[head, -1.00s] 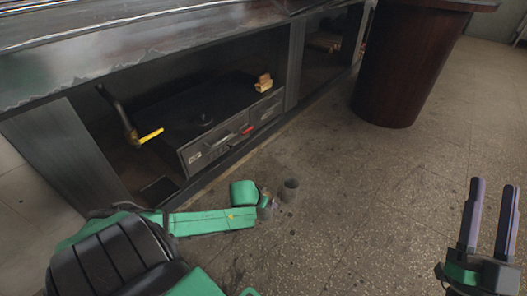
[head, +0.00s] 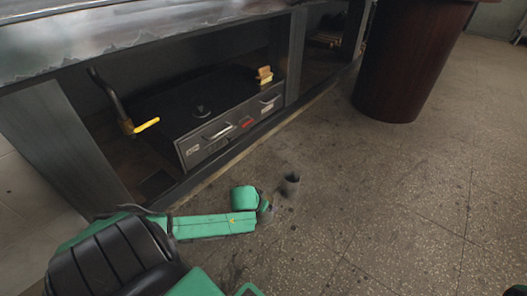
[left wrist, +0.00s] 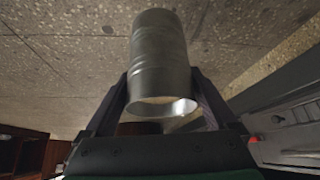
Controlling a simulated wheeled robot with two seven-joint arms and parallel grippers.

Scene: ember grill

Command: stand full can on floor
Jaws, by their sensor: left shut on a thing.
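The left gripper (head: 279,199) is small and partly hidden by my green wrist in the head view. I cannot tell whether the can touches the floor. What is inside it cannot be seen. My right gripper is out of view.
A grill counter (head: 150,45) runs along the left, with a grey drawer unit (head: 225,130) and a yellow-handled pipe (head: 145,125) on its lower shelf. A dark red round bin (head: 405,70) stands at the back. The speckled floor (head: 390,200) is clear to the right.

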